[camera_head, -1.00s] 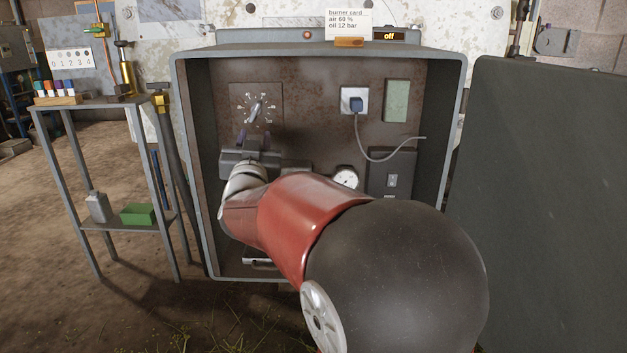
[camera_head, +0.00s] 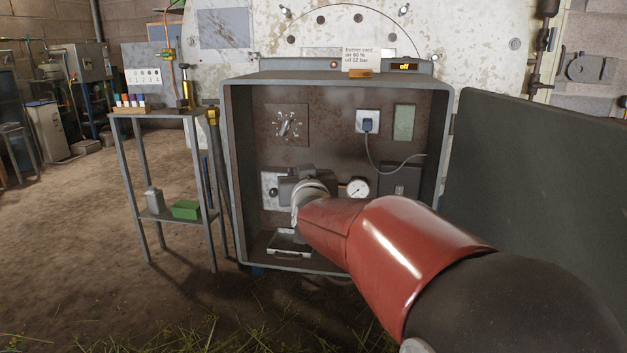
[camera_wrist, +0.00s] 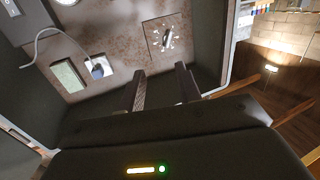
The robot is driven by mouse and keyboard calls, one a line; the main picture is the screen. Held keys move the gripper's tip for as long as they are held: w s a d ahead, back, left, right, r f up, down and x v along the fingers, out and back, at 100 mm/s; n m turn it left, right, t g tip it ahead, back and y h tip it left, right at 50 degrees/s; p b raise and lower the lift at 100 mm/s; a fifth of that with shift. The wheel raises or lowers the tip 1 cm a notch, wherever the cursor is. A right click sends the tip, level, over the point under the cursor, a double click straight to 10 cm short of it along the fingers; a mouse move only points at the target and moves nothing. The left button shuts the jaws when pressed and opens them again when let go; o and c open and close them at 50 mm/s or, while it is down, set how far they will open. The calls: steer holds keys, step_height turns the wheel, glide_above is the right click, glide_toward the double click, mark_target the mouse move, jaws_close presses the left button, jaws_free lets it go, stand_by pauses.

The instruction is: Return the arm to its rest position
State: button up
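My gripper (camera_wrist: 161,82) has its two dark fingers apart, with nothing between them, in the wrist view. In the head view my red and black arm reaches from the lower right, its wrist in front of the lower middle of the open grey cabinet (camera_head: 233,165). The fingertips are hidden in that view. A dial with a knob (camera_head: 287,124) sits at the cabinet's upper left; in the wrist view the dial (camera_wrist: 166,38) lies beyond the fingertips, seemingly apart from them.
The cabinet holds a blue plug (camera_head: 367,125) with a cable and a round gauge (camera_head: 358,188). Its dark door (camera_head: 540,190) stands open on the right. A metal stand (camera_head: 165,216) with a green box (camera_head: 186,210) is left. The floor (camera_head: 80,210) further left is clear.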

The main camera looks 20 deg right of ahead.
steer(key=shift+s, duration=0.3)
steer(key=s+a+f+n+g+y, duration=0.1)
steer(key=s+a+f+g, duration=0.2)
steer(key=s, duration=0.7)
steer(key=s+a+f+g+y+p, duration=0.1)
steer(key=s+a+f+g+y, duration=0.1)
steer(key=s+f, duration=0.4)
steer(key=s+a+f+n+g+y+p, duration=0.1)
steer(key=s+a+f+g, duration=0.4)
steer(key=s, duration=1.1)
steer(key=shift+n+g+y, duration=0.3)
steer(key=shift+g, duration=0.4)
